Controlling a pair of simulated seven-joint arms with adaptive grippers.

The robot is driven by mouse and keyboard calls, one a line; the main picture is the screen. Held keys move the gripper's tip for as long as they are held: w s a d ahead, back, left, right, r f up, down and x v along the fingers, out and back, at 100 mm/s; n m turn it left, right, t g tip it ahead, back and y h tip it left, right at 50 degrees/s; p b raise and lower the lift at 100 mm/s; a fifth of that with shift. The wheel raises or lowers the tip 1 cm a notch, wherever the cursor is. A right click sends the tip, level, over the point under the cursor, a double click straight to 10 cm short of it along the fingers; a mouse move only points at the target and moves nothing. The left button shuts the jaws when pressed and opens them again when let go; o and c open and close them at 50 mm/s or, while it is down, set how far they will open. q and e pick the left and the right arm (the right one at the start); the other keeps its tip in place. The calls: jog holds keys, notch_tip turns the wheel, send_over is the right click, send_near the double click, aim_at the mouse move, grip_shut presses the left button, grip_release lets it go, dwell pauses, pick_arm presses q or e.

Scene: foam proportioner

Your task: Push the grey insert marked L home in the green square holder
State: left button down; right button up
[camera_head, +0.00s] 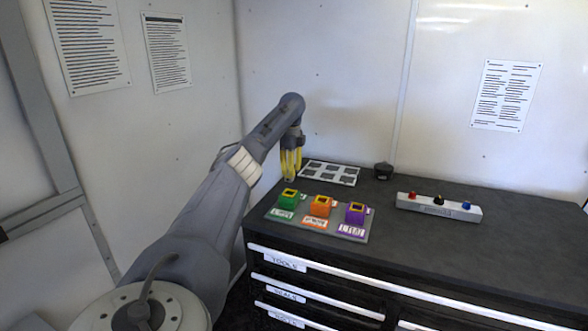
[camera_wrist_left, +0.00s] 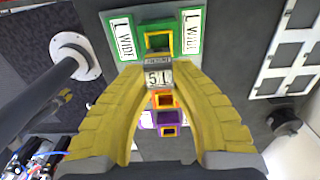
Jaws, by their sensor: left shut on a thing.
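My left gripper (camera_head: 290,177) has yellow fingers pointing down, just behind and above the green square holder (camera_head: 288,200). In the left wrist view the fingers (camera_wrist_left: 158,68) are shut on a small grey insert (camera_wrist_left: 158,77). Its visible face has a white label reading about "51"; I cannot make out an L on it. The green holder in that view (camera_wrist_left: 150,27) has a yellow-rimmed square opening and "L WIDE" labels on both sides. The insert appears beside the opening's edge; whether it touches the holder I cannot tell. My right gripper is not in view.
An orange holder (camera_head: 320,207) and a purple holder (camera_head: 355,214) stand right of the green one on a grey base plate (camera_head: 310,229). A white sheet with dark squares (camera_head: 330,173) lies behind. A dark knob-like object (camera_head: 383,171) and a strip with coloured knobs (camera_head: 438,207) are farther right.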

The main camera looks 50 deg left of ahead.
pick_arm(q)
jog(key=shift+f, duration=3.25)
jog(key=shift+f, duration=0.5)
jog(key=c, duration=0.7)
grip_release()
jog(key=shift+r, duration=0.15)
jog(key=shift+r, duration=2.85)
